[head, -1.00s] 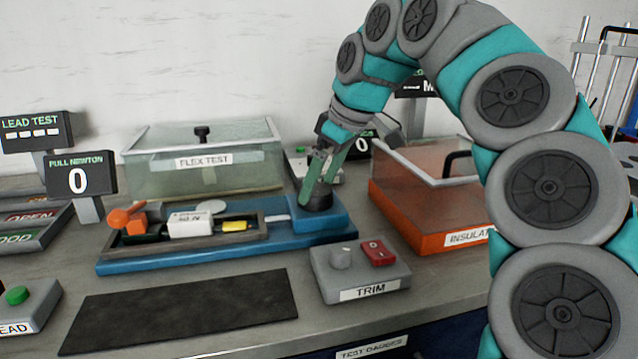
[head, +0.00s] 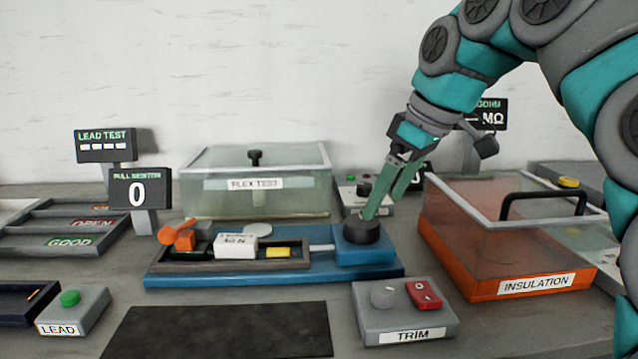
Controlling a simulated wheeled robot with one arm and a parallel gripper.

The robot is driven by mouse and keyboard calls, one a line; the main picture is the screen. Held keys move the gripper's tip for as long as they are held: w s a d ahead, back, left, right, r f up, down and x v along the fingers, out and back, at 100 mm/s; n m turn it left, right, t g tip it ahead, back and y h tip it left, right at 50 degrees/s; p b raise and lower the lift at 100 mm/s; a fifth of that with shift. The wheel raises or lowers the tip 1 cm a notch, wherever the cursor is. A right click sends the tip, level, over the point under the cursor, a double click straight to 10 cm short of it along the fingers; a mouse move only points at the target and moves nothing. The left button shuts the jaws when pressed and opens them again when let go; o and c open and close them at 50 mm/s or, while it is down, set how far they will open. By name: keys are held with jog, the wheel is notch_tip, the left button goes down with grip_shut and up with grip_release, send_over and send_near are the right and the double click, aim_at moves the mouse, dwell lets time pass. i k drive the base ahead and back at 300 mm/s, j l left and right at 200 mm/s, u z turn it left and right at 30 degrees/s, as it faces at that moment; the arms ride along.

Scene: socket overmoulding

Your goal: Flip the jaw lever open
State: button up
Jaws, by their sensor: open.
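The pull-test fixture is a blue base (head: 205,277) with a grey-framed tray in the middle of the bench. An orange lever (head: 177,237) with a rounded end stands at the tray's left end; it looks like the jaw lever. A white labelled block (head: 236,245) and a yellow piece (head: 278,252) sit to its right in the tray. My gripper (head: 372,214) is at the fixture's right end, its green fingers pointing down at the black round knob (head: 362,230) on the blue block. The fingers are open; whether they touch the knob I cannot tell. The lever is well left of my gripper.
A clear FLEX TEST box (head: 256,205) stands behind the fixture. An orange INSULATION box (head: 480,255) with a black handle stands right. The TRIM box (head: 403,318) and a dark mat (head: 220,330) lie in front. The PULL NEWTON display (head: 141,190) reads 0.

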aim_at(185, 241)
jog(key=k, duration=0.9)
